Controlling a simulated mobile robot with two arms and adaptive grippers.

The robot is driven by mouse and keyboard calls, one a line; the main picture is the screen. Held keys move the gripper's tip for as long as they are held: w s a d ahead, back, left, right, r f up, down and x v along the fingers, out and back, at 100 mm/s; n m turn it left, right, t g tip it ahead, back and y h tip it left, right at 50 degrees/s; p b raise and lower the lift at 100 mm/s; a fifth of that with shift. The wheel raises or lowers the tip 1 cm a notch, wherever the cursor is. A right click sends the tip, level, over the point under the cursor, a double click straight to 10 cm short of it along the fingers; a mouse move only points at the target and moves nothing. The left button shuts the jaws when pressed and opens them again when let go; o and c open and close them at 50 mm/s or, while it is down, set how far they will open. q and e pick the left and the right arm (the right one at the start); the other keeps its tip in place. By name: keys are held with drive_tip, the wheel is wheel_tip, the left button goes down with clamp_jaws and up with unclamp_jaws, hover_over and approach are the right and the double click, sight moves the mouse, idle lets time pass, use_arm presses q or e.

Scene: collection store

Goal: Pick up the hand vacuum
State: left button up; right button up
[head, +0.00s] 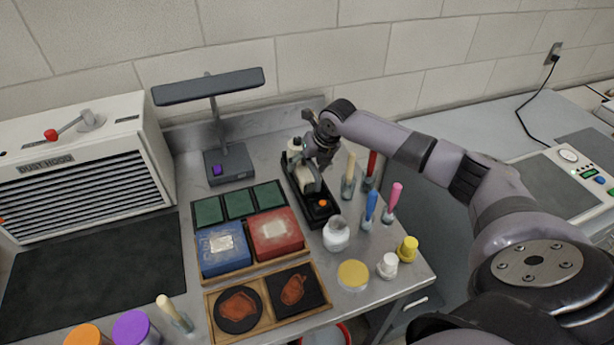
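The hand vacuum (308,182) appears to be the cream and dark device in a narrow black tray (326,212) with an orange spot near its front end. It is on the grey worktop, right of the lamp. My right arm reaches in from the right, and its dark gripper (318,155) is at the back part of the vacuum, covering some of it. The fingers are small and overlap the vacuum, so I cannot tell whether they touch or grip it. My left gripper is not in view.
Several upright tools, including a blue-handled one (371,205), and a white jar (336,236) stand close right of the tray. A desk lamp (228,160) stands left. Red (275,233) and blue (223,248) boxes sit in front-left. A dust hood (80,165) is far left.

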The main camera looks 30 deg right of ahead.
drive_tip(key=c, duration=1.5)
drive_tip(key=shift+w+r, duration=0.1)
